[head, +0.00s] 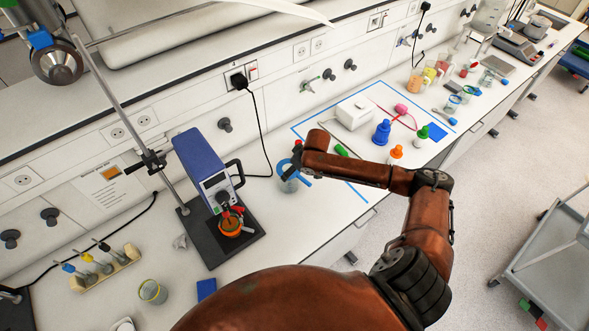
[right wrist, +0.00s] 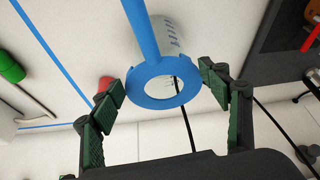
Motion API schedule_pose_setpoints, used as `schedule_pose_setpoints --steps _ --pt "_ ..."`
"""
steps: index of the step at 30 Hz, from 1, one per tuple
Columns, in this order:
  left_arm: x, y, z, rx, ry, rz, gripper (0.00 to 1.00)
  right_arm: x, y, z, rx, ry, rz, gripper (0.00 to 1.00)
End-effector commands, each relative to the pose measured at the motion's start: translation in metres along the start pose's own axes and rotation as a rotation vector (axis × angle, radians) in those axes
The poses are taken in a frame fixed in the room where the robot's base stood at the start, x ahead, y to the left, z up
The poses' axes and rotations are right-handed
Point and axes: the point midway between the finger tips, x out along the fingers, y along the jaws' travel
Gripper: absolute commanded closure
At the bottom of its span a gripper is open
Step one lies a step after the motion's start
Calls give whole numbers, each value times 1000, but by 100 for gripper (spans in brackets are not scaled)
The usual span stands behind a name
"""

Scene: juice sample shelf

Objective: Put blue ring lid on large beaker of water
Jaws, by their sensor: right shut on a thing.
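The blue ring lid (head: 284,164) has a flat ring and a straight blue handle; in the right wrist view the ring lid (right wrist: 148,88) lies between the two fingers. My right gripper (right wrist: 163,90) is shut on it. The large beaker (head: 288,185) is clear, stands on the bench and appears directly under or very near the ring. In the right wrist view the beaker (right wrist: 172,38), with blue graduation marks, shows behind the ring. I cannot tell whether the ring touches the beaker's rim. My left gripper is not in view.
A black cable (head: 262,125) hangs behind. Bench front is fairly clear.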

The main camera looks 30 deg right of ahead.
Motion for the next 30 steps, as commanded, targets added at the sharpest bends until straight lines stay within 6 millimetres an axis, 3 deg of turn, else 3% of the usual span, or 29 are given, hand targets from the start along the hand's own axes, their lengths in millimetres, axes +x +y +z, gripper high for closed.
schedule_pose_setpoints --steps 9,10,18,30 --pt "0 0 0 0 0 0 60 1 0 0 0 0 0 55" --pt "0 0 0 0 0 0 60 1 0 0 0 0 0 29" --pt "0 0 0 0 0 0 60 1 0 0 0 0 1 11" --pt "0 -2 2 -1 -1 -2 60 -6 1 0 0 0 2 10"
